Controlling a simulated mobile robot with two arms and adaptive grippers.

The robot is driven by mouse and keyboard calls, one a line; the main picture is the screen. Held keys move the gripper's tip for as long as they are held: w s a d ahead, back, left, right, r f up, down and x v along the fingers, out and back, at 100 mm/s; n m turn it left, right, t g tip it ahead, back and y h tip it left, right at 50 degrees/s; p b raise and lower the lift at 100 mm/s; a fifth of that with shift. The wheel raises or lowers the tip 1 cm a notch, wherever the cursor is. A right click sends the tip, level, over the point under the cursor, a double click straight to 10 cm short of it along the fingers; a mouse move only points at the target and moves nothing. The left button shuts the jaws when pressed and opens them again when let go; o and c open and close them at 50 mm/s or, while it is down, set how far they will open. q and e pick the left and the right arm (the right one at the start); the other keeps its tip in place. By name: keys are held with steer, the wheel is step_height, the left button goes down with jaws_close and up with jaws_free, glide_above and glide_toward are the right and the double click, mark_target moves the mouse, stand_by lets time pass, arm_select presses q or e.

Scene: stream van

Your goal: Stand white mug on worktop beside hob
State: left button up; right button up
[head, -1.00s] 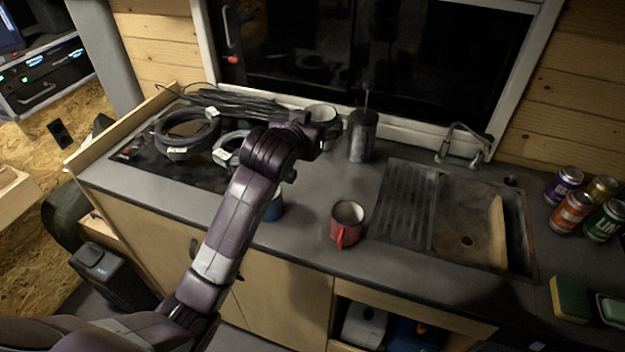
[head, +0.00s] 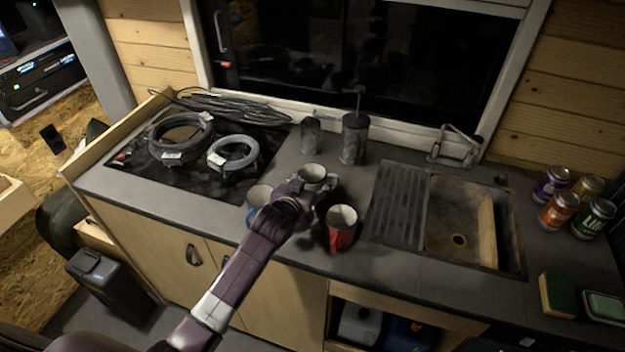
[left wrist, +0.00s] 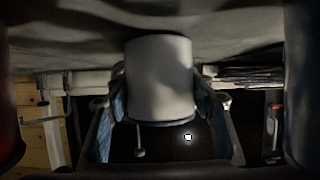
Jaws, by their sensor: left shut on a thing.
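The white mug (head: 312,172) is in my left gripper (head: 318,184), over the worktop (head: 290,150) to the right of the hob (head: 135,158). In the left wrist view the white mug (left wrist: 160,85) sits between the two finger pads, which press on its sides. That view is upside down, and the mug looks upright with its base close to the worktop. I cannot tell whether it touches. The gripper and wrist hide part of the mug in the head view. My right gripper is not in view.
A blue mug (head: 259,194) stands close left of my gripper and a red mug (head: 341,228) close right. Behind are a dark cup (head: 311,136) and a dark canister (head: 354,140). Cable coils (head: 234,152) cover the hob. The sink (head: 455,215) lies right.

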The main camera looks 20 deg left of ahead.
arm_select(q)
steer(key=shift+f, duration=0.1)
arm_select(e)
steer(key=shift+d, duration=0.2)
arm_select(q)
steer(key=o, duration=1)
steer(key=shift+o, duration=0.8)
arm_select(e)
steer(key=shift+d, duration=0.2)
arm_select(q)
steer(key=b+v, duration=0.1)
steer(key=v, duration=0.9)
steer(key=shift+s, duration=0.2)
steer(key=shift+s+r, duration=0.35)
steer(key=shift+s, duration=0.25)
steer(key=shift+s+r, duration=0.1)
steer(key=shift+s, duration=0.05)
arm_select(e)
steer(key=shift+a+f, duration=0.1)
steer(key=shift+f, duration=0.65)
